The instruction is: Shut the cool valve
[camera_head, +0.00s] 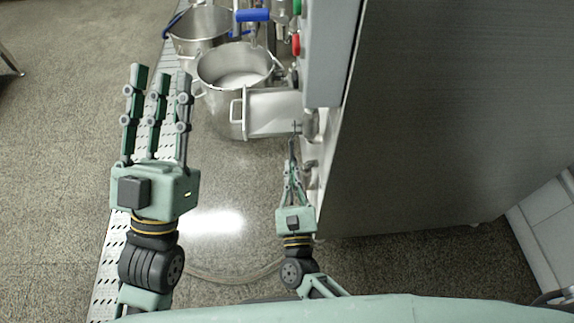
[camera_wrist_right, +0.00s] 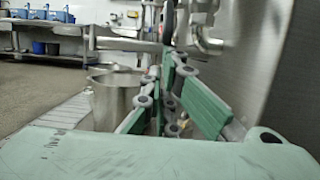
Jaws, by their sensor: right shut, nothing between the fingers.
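My right gripper (camera_head: 292,142) is shut, its fingers together and pointing away from me, beside metal pipe fittings (camera_head: 311,125) on the machine's left side. In the right wrist view, its green fingers (camera_wrist_right: 168,52) come together close to a blurred metal fitting (camera_wrist_right: 200,40). I cannot tell which part of these fittings is the cool valve, or whether the fingers touch it. My left gripper (camera_head: 160,75) is open and empty, its fingers apart above the floor at the left.
The machine's large steel panel (camera_head: 450,110) fills the right side. A steel pot (camera_head: 236,68) stands ahead under a tray-like chute (camera_head: 272,112), with another pot (camera_head: 198,22) behind it. A blue handle (camera_head: 252,15) is at the top. Open floor (camera_head: 60,130) lies left.

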